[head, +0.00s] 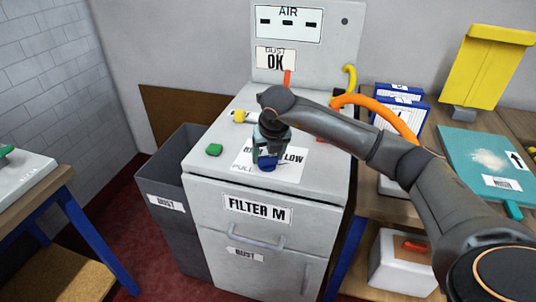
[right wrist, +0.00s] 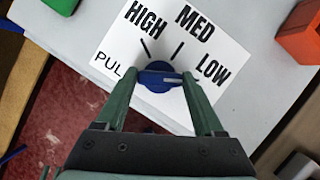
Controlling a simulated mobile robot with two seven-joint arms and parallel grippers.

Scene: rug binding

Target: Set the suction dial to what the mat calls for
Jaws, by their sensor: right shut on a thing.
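The suction dial is a blue knob (right wrist: 160,70) on a white plate (right wrist: 112,50) printed HIGH, MED and LOW, with a tick for each. It also shows in the head view (head: 267,166). A pale stripe on the knob lies crosswise, its right end towards the LOW tick. My right gripper (right wrist: 159,78) is shut on the knob, one finger on each side; in the head view it comes down from above (head: 268,155). The teal mat (head: 465,150) lies at the right with a pale powdery patch; its label (head: 502,183) is too small to read. My left gripper is not in view.
The grey machine (head: 205,180) has a FILTER M drawer, an AIR panel (head: 289,23) and a DUST OK sign (head: 276,60). A green button (head: 214,149) and an orange hose (head: 385,108) are near the dial. A dark bin (head: 170,190) stands left.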

